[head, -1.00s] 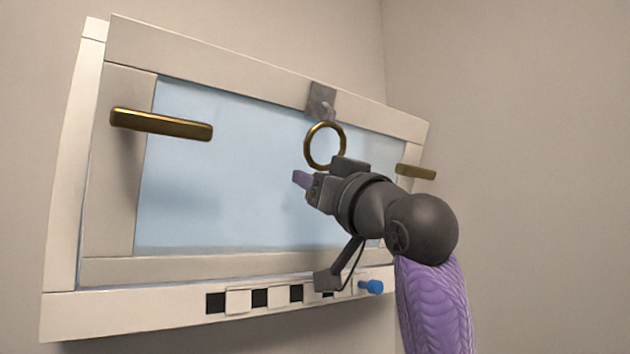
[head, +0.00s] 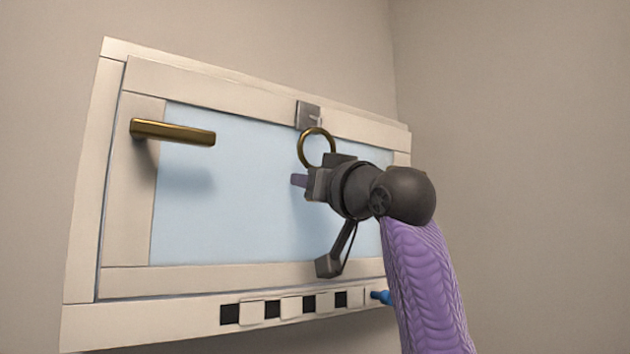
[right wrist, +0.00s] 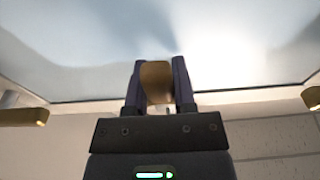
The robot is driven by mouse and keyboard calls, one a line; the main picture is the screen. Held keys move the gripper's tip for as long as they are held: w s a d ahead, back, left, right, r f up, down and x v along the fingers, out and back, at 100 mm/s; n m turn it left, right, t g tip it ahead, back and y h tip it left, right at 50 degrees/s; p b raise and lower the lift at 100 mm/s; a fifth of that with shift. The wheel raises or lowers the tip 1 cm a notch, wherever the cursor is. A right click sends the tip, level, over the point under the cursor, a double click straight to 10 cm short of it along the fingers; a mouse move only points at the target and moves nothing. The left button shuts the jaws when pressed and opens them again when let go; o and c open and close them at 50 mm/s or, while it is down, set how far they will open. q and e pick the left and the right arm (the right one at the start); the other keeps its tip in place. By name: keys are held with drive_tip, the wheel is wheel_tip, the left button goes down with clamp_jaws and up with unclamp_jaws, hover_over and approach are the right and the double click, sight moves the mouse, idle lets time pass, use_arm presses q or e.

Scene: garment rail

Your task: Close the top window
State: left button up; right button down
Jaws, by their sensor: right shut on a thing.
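The top window is a white sash (head: 215,94) with a pale blue pane (head: 225,205), set in a white outer frame (head: 82,200). The sash lies close to the frame; I cannot tell if it is fully flush. A brass ring (head: 304,146) hangs from a grey latch (head: 309,115) at the top middle of the sash. My right gripper (head: 300,181) is at the ring's lower end. In the right wrist view its fingers (right wrist: 159,88) are shut on a brass piece, which appears to be the ring (right wrist: 156,78). My left gripper is not in view.
A brass handle (head: 173,132) sticks out from the sash's left side. A black-and-white strip (head: 295,304) runs along the lower frame, with a blue knob (head: 380,297) at its right end. The plain wall to the right (head: 520,150) is clear.

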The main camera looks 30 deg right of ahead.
drive_tip(key=shift+w, duration=0.15)
idle(0.6)
drive_tip(key=c, duration=0.8)
unclamp_jaws()
drive_tip(key=o, duration=0.4)
drive_tip(key=shift+w, duration=0.25)
drive_tip(key=shift+c, duration=0.2)
drive_tip(key=shift+s, duration=0.1)
